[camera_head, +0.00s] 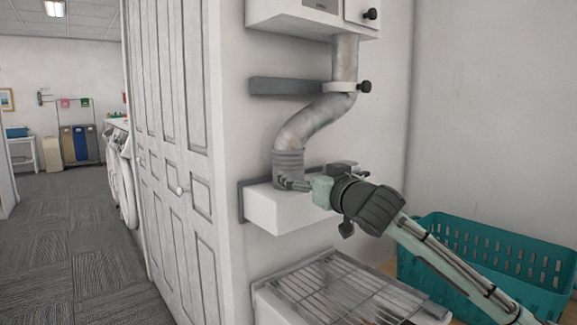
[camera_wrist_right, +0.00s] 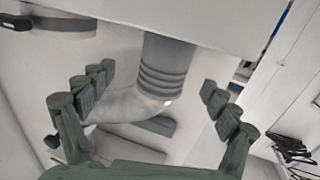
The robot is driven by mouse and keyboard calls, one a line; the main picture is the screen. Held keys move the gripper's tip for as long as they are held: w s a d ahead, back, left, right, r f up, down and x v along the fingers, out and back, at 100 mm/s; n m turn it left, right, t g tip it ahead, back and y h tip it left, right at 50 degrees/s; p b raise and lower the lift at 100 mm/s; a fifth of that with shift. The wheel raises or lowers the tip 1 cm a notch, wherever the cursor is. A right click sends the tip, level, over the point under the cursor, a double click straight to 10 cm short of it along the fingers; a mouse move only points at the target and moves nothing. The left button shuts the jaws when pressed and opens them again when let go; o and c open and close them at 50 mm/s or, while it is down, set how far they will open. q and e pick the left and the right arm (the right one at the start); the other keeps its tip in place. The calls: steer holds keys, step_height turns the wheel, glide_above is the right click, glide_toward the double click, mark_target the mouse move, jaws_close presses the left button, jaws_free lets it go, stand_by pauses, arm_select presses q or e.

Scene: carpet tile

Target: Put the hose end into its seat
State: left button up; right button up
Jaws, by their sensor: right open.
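The hose (camera_head: 311,122) is a mottled grey duct that runs down in a bend from a white cabinet. Its end is a grey ribbed cuff (camera_head: 288,162), upright at the top of a white box (camera_head: 283,214) on the wall. In the right wrist view the cuff (camera_wrist_right: 166,68) meets the edge of the white box (camera_wrist_right: 200,18); I cannot tell how deep it sits. My right gripper (camera_head: 297,184) is at the cuff's foot. In the right wrist view its fingers (camera_wrist_right: 158,84) are spread on either side of the cuff, apart from it. My left gripper is out of view.
A grey bracket with a collar (camera_head: 340,87) and black knob surrounds the upper hose. Below the white box stands a wire rack (camera_head: 345,290). A teal basket (camera_head: 490,262) is at the right. White panelled doors (camera_head: 180,150) stand at the left.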

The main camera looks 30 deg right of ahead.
mark_target(289, 167)
steer(key=shift+w+d+r, duration=0.1)
steer(key=shift+w+r, duration=0.1)
steer(key=shift+w, duration=0.55)
steer(key=w, duration=0.2)
steer(key=w+p, duration=0.1)
steer(key=w, duration=0.3)
steer(key=shift+d+f+p, duration=0.15)
steer(key=shift+f+p, duration=0.1)
steer(key=shift+p, duration=0.15)
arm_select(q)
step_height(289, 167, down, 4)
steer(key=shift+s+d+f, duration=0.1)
arm_select(e)
steer(key=c, duration=1.2)
steer(key=shift+c, duration=0.8)
steer(key=shift+r, duration=0.1)
